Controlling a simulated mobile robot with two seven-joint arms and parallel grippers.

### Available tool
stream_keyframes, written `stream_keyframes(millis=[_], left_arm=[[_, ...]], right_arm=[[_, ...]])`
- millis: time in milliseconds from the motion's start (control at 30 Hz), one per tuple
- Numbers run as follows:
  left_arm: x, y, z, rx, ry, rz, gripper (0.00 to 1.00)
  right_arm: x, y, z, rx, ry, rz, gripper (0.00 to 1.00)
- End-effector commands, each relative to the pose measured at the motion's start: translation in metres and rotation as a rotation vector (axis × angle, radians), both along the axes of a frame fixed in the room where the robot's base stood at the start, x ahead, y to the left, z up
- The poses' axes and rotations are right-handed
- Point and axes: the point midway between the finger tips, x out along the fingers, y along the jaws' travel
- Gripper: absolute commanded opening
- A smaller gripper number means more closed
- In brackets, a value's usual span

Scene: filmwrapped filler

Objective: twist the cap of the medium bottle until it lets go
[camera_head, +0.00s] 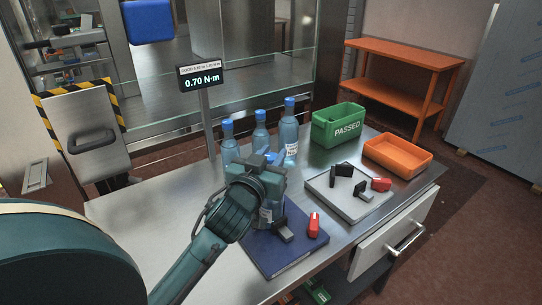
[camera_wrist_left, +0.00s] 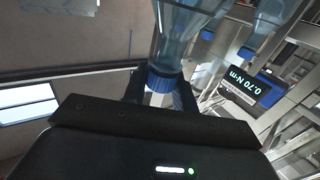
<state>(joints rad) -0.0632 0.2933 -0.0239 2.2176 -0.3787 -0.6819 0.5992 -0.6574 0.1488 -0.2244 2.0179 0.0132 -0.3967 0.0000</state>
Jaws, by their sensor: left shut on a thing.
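My left gripper (camera_head: 272,165) reaches over a clear bluish bottle (camera_head: 266,214) that stands at the blue mat (camera_head: 283,245); the gripper and wrist hide most of it. In the left wrist view the fingers (camera_wrist_left: 162,92) close around a blue cap (camera_wrist_left: 165,80) on the bottle (camera_wrist_left: 185,35), which appears upside down there. Three more blue-capped bottles stand behind: one at the left (camera_head: 228,141), a middle one (camera_head: 260,132) and a taller one at the right (camera_head: 290,135). Which of these is the medium bottle I cannot tell for certain. My right gripper is not in view.
A display (camera_head: 201,78) on a post reads 0.70 N·m. A green "PASSED" bin (camera_head: 337,132), an orange tray (camera_head: 398,162) and a grey tray (camera_head: 322,190) holding black and red parts stand to the right. The table's left part is clear.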

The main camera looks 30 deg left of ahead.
Motion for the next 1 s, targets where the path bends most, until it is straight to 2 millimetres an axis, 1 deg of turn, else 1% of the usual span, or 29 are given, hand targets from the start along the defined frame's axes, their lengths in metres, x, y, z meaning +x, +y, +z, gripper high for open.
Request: stream_keyframes(millis=[300,533,567,600,800,1000], left_arm=[[0.0003,0.0002,0.0002,0.001,-0.001,0.028,0.05],[0.0003,0.0002,0.0002,0.001,-0.001,0.027,0.05],[0.0003,0.0002,0.0003,0.001,-0.001,0.027,0.28],[0.0003,0.0002,0.0003,0.001,-0.001,0.027,0.32],[0.0003,0.0002,0.0002,0.000,-0.001,0.027,0.48],[0.0002,0.0001,0.0001,0.000,-0.001,0.027,0.48]], right_arm=[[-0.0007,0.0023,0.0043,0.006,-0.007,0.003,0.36],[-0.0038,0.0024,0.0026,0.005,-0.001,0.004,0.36],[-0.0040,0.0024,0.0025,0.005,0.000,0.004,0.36],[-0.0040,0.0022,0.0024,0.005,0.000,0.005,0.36],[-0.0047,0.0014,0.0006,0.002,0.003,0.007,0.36],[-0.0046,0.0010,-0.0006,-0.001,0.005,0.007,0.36]])
